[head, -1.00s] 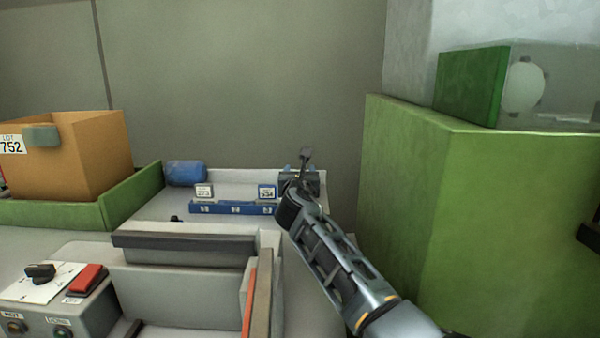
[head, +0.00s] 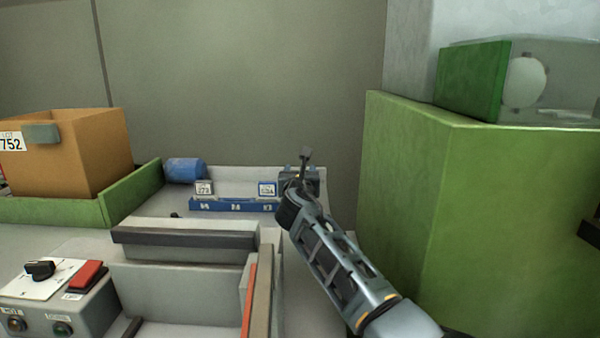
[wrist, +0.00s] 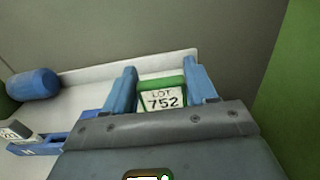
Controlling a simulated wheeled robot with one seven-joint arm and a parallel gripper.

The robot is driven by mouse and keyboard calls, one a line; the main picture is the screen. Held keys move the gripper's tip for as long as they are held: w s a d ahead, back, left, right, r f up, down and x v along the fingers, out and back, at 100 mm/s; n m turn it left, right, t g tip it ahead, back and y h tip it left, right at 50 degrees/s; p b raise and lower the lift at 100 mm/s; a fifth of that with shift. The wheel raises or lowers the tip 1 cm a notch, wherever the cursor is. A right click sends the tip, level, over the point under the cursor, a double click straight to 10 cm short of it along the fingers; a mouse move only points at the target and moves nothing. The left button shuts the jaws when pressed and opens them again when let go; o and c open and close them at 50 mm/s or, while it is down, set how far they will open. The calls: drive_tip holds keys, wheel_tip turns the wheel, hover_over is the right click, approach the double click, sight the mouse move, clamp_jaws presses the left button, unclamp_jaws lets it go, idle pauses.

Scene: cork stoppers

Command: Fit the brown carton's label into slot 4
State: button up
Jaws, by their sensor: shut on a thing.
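The brown carton (head: 95,150) stands at the left in the head view, with a white tag reading LOT 752 on its side. My gripper (wrist: 161,92) is shut on a green-framed label (wrist: 162,99) reading LOT 752, held between its two blue fingers in the wrist view. In the head view my gripper (head: 301,180) is at the right end of the blue slotted rack (head: 235,205), and the held label is hidden there. Two other labels stand in the rack, a grey-framed one (head: 204,188) and a blue-framed one (head: 267,189). I cannot make out slot 4.
A blue cylinder (head: 186,169) lies behind the rack to the left. A tall green cabinet (head: 410,210) stands close to the right of my arm. A grey control box (head: 60,310) with a knob and red switch is at front left. A green tray (head: 128,194) holds the carton.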

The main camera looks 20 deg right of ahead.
drive_tip(key=shift+f+b, duration=1)
drive_tip(key=shift+f, duration=0.5)
idle(1.2)
drive_tip(key=o, duration=1.1)
